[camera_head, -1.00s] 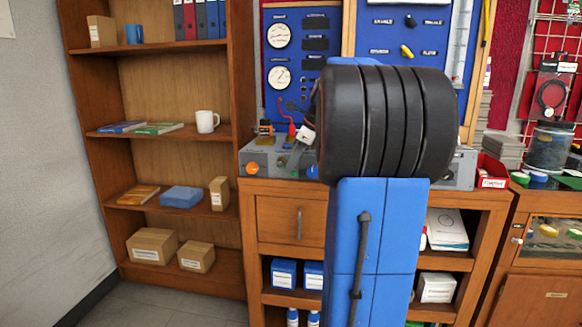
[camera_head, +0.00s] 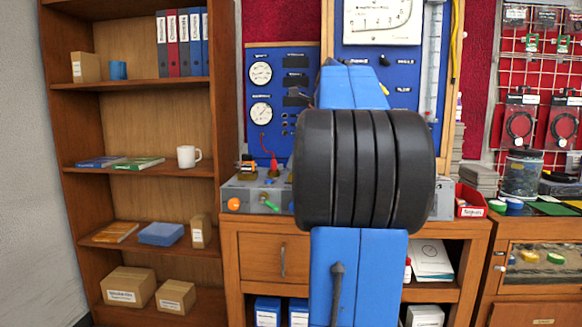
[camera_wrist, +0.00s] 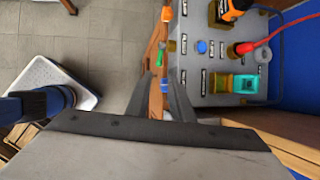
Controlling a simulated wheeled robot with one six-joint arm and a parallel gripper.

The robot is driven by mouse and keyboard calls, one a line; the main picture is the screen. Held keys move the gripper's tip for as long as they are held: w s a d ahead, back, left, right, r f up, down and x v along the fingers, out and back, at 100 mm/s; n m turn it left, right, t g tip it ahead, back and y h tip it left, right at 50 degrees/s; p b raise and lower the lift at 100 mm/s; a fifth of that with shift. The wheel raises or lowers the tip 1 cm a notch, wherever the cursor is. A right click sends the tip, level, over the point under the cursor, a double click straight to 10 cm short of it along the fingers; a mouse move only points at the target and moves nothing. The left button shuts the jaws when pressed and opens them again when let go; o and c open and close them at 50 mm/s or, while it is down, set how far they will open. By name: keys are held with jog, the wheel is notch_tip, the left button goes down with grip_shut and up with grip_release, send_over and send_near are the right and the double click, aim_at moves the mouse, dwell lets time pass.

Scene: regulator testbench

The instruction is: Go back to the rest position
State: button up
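My gripper (camera_wrist: 160,88) shows in the wrist view with two dark fingers apart and nothing held between them. It is above the front edge of the bench, left of the grey console (camera_wrist: 212,70). In the head view my blue and black arm stands in front of the bench and hides the gripper and much of the console (camera_head: 242,193). The console carries an orange knob (camera_head: 234,204), a green lever (camera_head: 270,203), a red plug (camera_wrist: 243,48) with a red cable and a teal switch (camera_wrist: 246,84).
A wooden shelf (camera_head: 135,83) with binders, boxes and a white mug (camera_head: 188,156) stands at the left. Gauges sit on a blue board (camera_head: 284,110) behind the console. A red bin (camera_head: 469,203) is right of my arm. Grey floor (camera_wrist: 105,40) is clear before the bench.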

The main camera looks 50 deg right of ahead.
dwell(0.6)
jog(key=s+a+f+n, duration=0.2)
jog(key=a+f+n, duration=0.3)
jog(key=a, duration=0.3)
jog(key=s+a+f+n+g, duration=0.1)
jog(key=a+f+n, duration=0.3)
jog(key=a, duration=0.4)
jog(key=s+a+f+n, duration=0.2)
jog(key=a+f+n, duration=0.3)
jog(key=a, duration=0.3)
jog(key=s+a+f+n, duration=0.5)
jog(key=s+f+n, duration=0.1)
jog(key=f, duration=0.3)
jog(key=s+a+f+n+h, duration=0.1)
jog(key=s+a+f+n, duration=0.5)
jog(key=f+n, duration=0.3)
jog(key=shift+s+f, duration=0.4)
jog(key=shift+s, duration=0.2)
